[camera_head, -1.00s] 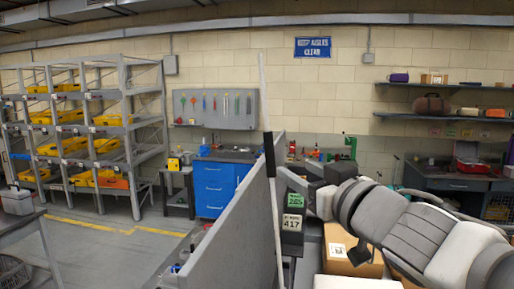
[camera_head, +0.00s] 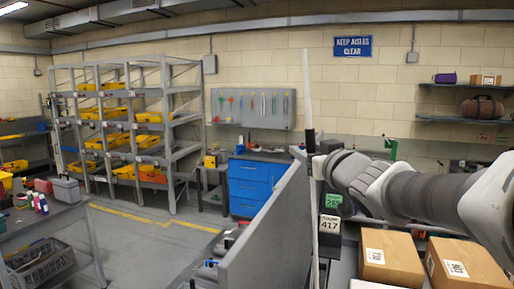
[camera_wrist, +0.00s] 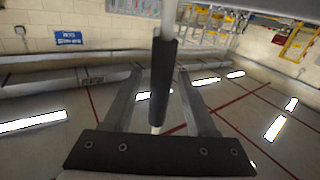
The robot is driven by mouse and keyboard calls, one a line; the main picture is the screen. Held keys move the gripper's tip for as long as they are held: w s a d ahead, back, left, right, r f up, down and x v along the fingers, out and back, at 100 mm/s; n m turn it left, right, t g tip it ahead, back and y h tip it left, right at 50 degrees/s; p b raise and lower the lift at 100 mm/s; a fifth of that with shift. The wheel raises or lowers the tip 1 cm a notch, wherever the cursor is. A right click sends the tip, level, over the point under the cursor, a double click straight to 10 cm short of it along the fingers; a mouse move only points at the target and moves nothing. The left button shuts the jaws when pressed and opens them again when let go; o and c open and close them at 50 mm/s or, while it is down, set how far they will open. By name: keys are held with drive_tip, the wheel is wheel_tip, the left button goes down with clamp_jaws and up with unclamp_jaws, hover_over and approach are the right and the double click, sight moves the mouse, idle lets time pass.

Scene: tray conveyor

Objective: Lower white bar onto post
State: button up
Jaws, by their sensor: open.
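The white bar (camera_head: 308,85) stands almost upright in the head view, with a black grip sleeve (camera_head: 310,142) partway along it. My gripper (camera_wrist: 160,72) is open, and in the wrist view the black sleeve (camera_wrist: 163,85) passes between its two fingers with a gap on each side. In the head view the end of my arm (camera_head: 335,162) is beside the bar at the sleeve's lower end. The fingers are hard to make out there. I cannot pick out the post with certainty.
A grey partition panel (camera_head: 268,238) runs close along the bar's left side. Cardboard boxes (camera_head: 390,258) lie below my arm at right.

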drive_tip(key=shift+w+a, duration=0.2)
drive_tip(key=shift+w, duration=0.85)
drive_tip(key=shift+c, duration=0.4)
clamp_jaws()
idle(0.4)
